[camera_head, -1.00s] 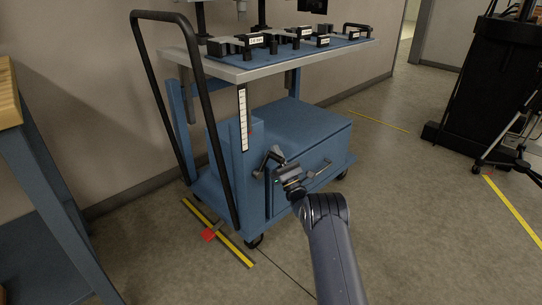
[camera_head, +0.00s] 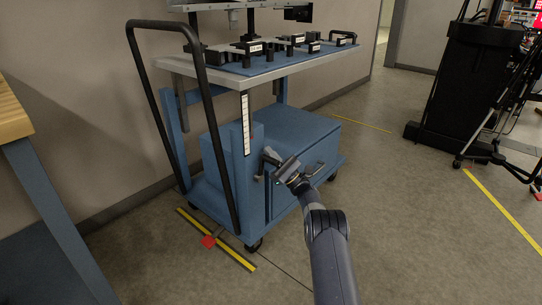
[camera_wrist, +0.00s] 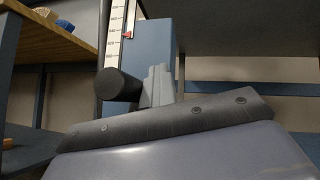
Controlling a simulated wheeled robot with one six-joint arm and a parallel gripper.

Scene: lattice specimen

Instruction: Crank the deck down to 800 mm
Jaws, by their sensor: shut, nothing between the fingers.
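The blue cart carries a grey deck (camera_head: 213,73) on posts. A white height scale (camera_head: 245,124) runs down its front post, and its red marker (camera_wrist: 127,36) shows in the wrist view, but the figures are too small to read surely. The crank's black grip (camera_wrist: 118,84) shows end-on in the wrist view, beside my gripper's grey fingers (camera_wrist: 158,86). In the head view my gripper (camera_head: 275,161) is shut and empty close to the crank (camera_head: 262,166) on the cart's front. I cannot tell whether the fingers touch the grip.
Black fixtures (camera_head: 258,47) stand on the deck's blue mat. The cart's tall black push handle (camera_head: 212,135) rises left of the crank. A wooden-topped bench (camera_head: 12,115) stands at the left. A black stand and tripod are at the far right.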

